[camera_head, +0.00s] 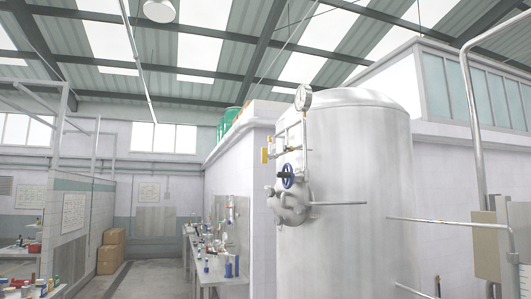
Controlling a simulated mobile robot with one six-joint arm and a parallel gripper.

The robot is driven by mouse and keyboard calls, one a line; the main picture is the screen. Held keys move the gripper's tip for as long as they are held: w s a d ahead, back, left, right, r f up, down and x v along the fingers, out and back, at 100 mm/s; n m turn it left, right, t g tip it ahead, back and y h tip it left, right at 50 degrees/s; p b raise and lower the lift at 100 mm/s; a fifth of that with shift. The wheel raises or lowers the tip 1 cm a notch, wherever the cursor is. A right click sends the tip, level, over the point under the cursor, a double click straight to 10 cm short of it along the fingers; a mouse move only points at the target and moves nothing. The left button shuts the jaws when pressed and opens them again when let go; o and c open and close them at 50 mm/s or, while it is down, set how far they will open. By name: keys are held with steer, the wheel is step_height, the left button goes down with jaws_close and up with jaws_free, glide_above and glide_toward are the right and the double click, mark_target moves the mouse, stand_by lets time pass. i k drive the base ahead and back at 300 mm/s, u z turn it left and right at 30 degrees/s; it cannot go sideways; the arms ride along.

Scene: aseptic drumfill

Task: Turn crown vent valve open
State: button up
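A tall pale metal tank (350,150) with a domed top stands right of centre. A blue handwheel (287,175) with a dark hub sits on its left side, above a round grey fitting (290,207). This handwheel is the only clear valve wheel I see; whether it is the crown vent valve, and how far it is turned, I cannot tell. A round gauge (303,97) stands above it at the tank's shoulder, joined by thin pipework. My gripper is not in view.
Thin metal rods (450,222) reach across the tank's right side, near a tall bent pipe (477,130) and a beige box (487,245). A cluttered bench (208,268) runs left of the tank. Brown boxes (112,252) stand farther left. The floor (150,280) between is open.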

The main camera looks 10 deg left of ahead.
mark_target(264, 154)
steer(key=u, duration=0.35)
steer(key=i, duration=0.85)
steer(key=u, duration=0.7)
steer(key=i, duration=0.75)
steer(key=u, duration=0.5)
steer(key=i, duration=0.85)
steer(key=u, duration=0.5)
steer(key=i, duration=0.95)
steer(key=u, duration=0.1)
